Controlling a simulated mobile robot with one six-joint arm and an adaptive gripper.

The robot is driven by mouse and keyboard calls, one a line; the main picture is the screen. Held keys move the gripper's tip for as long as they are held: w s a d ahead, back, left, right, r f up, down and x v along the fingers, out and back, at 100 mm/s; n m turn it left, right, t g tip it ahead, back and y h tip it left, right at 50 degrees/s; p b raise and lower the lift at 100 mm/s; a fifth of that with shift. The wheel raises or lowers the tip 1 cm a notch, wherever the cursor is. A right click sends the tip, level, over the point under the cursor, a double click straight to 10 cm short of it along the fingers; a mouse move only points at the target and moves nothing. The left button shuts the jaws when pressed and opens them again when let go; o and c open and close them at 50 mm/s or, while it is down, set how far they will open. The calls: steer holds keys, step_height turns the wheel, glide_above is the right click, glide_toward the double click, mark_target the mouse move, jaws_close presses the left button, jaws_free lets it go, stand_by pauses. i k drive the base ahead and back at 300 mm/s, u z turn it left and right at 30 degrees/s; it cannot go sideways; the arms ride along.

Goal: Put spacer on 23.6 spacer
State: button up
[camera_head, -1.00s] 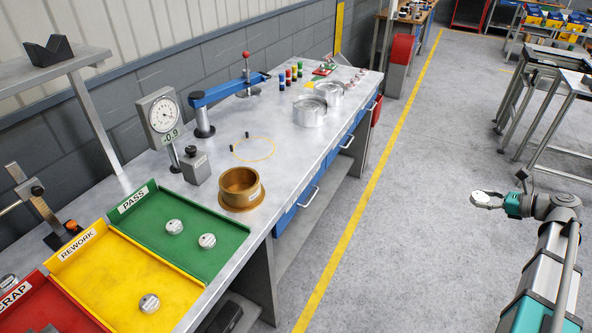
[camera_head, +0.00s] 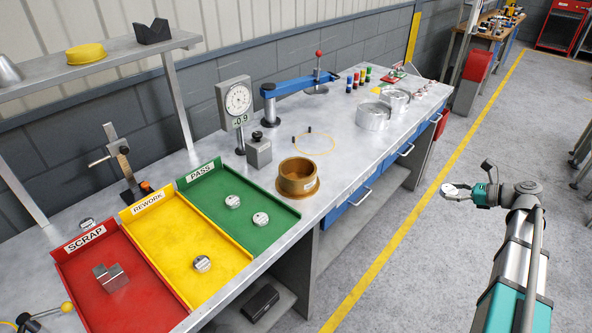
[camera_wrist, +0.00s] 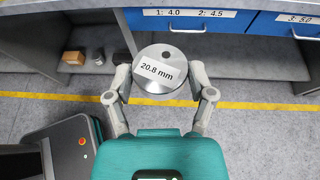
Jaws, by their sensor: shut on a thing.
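My gripper (camera_head: 464,192) is out over the floor aisle, to the right of the bench. In the wrist view, my gripper (camera_wrist: 160,82) is shut on a round silver spacer (camera_wrist: 152,84) labelled "20.8 mm". Similar silver discs lie in the trays: two in the green PASS tray (camera_head: 279,233), at its left (camera_head: 232,201) and right (camera_head: 260,219), and one (camera_head: 202,264) in the yellow REWORK tray (camera_head: 177,276). Their labels are too small to read, so I cannot tell which is the 23.6 spacer. The held spacer is apart from all of them.
A red SCRAP tray (camera_head: 145,312) holds a grey block (camera_head: 110,278). A brass cup (camera_head: 297,179), a dial gauge (camera_head: 237,100) and a blue-armed fixture (camera_head: 290,88) stand on the bench. Blue drawers (camera_wrist: 238,22) line its front. The floor aisle around my gripper is clear.

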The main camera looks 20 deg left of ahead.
mark_target(86, 223)
steer(key=z, duration=0.4)
steer(key=i, duration=0.15)
steer(key=u, duration=3.05)
steer(key=i, duration=0.9)
steer(key=z, duration=0.15)
